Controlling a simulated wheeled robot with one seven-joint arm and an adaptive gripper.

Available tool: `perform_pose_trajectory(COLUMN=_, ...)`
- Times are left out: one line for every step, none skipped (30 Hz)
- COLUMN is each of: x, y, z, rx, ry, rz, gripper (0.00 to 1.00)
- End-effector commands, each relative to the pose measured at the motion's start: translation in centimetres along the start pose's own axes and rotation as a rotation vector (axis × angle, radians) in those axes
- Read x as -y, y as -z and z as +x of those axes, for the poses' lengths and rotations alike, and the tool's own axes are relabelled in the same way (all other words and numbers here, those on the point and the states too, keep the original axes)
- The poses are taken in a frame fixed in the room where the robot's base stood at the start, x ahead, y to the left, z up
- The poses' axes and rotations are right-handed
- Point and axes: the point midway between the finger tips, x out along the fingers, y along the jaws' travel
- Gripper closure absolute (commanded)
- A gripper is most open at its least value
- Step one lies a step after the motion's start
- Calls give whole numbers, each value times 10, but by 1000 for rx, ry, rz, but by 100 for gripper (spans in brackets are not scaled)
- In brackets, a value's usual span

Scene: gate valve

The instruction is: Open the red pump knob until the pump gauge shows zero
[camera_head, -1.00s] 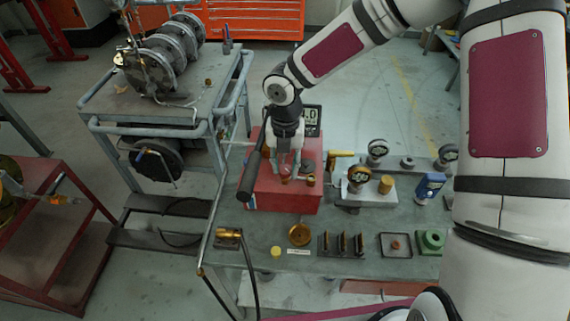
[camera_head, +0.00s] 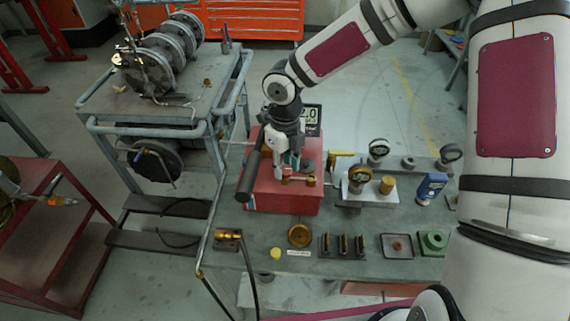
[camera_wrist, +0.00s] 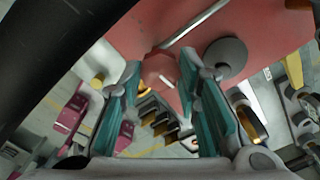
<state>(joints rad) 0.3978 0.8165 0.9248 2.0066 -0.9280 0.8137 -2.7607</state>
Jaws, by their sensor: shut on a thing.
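The red pump (camera_head: 285,200) is a box on the bench, in the middle of the head view. My gripper (camera_head: 287,170) points down at its top. In the wrist view the red knob (camera_wrist: 159,72) sits between the teal fingertips of my gripper (camera_wrist: 161,76), which is shut on it. In the head view my gripper mostly hides the knob. The pump gauge (camera_head: 311,116) is a dark-framed display behind the pump. My wrist partly covers it, and its visible digits look like 2.0.
A white block with a round dial (camera_head: 360,176) stands right of the pump, with a blue device (camera_head: 431,187) farther right. A brass disc (camera_head: 300,235), a small tray (camera_head: 396,246) and a green part (camera_head: 433,241) lie in front. A cart (camera_head: 170,120) stands at the left.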

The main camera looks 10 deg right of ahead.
Motion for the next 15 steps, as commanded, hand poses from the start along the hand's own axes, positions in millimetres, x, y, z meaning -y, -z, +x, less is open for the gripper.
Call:
perform_pose_trajectory(x=0, y=0, z=0, rx=1, ry=-1, rz=-26, gripper=97)
perform_pose_trajectory(x=0, y=0, z=0, rx=1, ry=-1, rz=-40, gripper=97)
perform_pose_trajectory(x=0, y=0, z=0, rx=1, ry=0, rz=-59, gripper=97)
perform_pose_trajectory(x=0, y=0, z=0, rx=1, ry=0, rz=-71, gripper=97)
perform_pose_trajectory(x=0, y=0, z=0, rx=1, ry=0, rz=-83, gripper=97)
perform_pose_trajectory(x=0, y=0, z=0, rx=1, ry=0, rz=-97, gripper=97)
perform_pose_trajectory(x=0, y=0, z=0, rx=1, ry=0, rz=-105, gripper=97)
perform_pose_trajectory(x=0, y=0, z=0, rx=1, ry=0, rz=-114, gripper=97)
perform_pose_trajectory(x=0, y=0, z=0, rx=1, ry=0, rz=-123, gripper=97)
perform_pose_trajectory(x=0, y=0, z=0, rx=1, ry=1, rz=-129, gripper=97)
perform_pose_trajectory(x=0, y=0, z=0, rx=1, ry=1, rz=-133, gripper=97)
perform_pose_trajectory(x=0, y=0, z=0, rx=1, ry=1, rz=-138, gripper=97)
perform_pose_trajectory(x=0, y=0, z=0, rx=1, ry=1, rz=-142, gripper=97)
perform_pose_trajectory(x=0, y=0, z=0, rx=1, ry=1, rz=-144, gripper=97)
perform_pose_trajectory(x=0, y=0, z=0, rx=1, ry=1, rz=-147, gripper=97)
